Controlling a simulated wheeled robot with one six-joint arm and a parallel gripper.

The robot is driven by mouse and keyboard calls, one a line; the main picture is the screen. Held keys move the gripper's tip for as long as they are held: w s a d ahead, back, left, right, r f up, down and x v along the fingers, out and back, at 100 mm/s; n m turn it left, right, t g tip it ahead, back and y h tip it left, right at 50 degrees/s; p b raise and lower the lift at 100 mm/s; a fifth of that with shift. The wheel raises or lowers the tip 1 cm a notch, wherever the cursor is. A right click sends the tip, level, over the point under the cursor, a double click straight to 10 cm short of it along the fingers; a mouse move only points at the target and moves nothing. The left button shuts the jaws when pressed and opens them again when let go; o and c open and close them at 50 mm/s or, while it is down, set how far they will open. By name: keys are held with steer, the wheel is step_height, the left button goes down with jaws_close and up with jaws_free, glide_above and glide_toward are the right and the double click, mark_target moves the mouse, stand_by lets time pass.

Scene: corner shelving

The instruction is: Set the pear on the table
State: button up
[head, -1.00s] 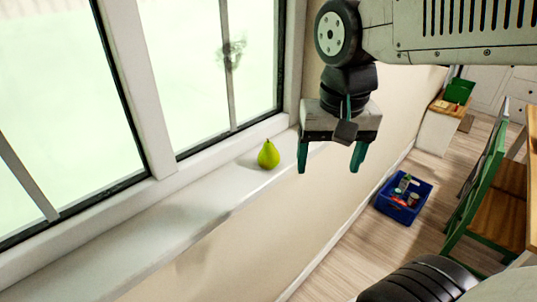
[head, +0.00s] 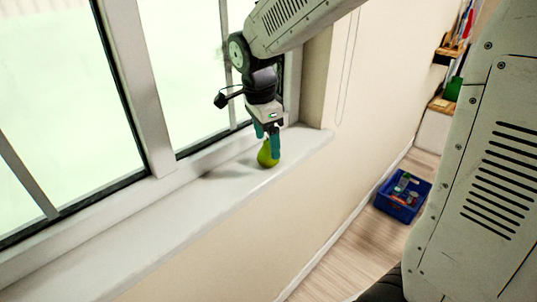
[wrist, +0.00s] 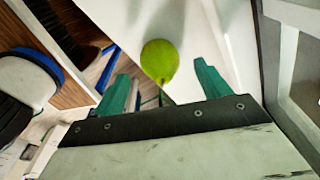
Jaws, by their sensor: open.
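The green pear (head: 266,157) stands on the white window sill (head: 215,200), close to the window frame. My gripper (head: 268,142) points down right above it, and its teal fingers overlap the pear's upper part in the head view. In the wrist view the pear (wrist: 160,60) lies ahead of the gap between the two spread fingers (wrist: 163,85), and the jaws are open. I cannot tell whether a finger touches the pear. The table does not show clearly in the current views.
A blue crate (head: 403,196) with several items stands on the wood floor below the wall. The window (head: 185,75) is close behind my gripper. The sill to the left of the pear is clear. My arm hides the right side of the head view.

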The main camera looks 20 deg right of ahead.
mark_target(267, 141)
steer(key=f, duration=0.3)
steer(key=shift+d+f, duration=0.2)
steer(key=shift+f, duration=0.05)
steer(key=shift+c, duration=0.3)
steer(key=c, duration=1.1)
steer(key=shift+r, duration=0.1)
